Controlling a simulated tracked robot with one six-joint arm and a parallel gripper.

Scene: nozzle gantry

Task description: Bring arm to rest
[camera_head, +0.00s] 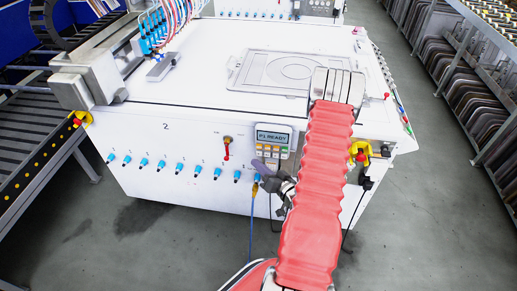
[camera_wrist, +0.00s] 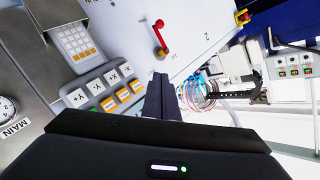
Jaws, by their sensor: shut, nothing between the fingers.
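My arm (camera_head: 318,180), in a red ribbed sleeve, reaches out over the front of the white gantry machine (camera_head: 195,150) and bends down at its front edge. My gripper (camera_head: 260,166) is in front of the machine's front face, just below the control panel (camera_head: 272,140), whose screen reads "P1 READY". In the wrist view my gripper (camera_wrist: 161,78) has its dark fingers together, with nothing between them. The panel's white and orange buttons (camera_wrist: 104,90) show left of the fingertips. I cannot tell how far the fingertips are from the panel.
A red lever (camera_head: 227,146) is left of the panel, and blue fittings (camera_head: 160,166) line the front face. A yellow-and-red emergency stop (camera_head: 359,152) is right of my arm. A roller conveyor (camera_head: 35,145) stands left and a rack (camera_head: 465,75) right. The floor in front is clear.

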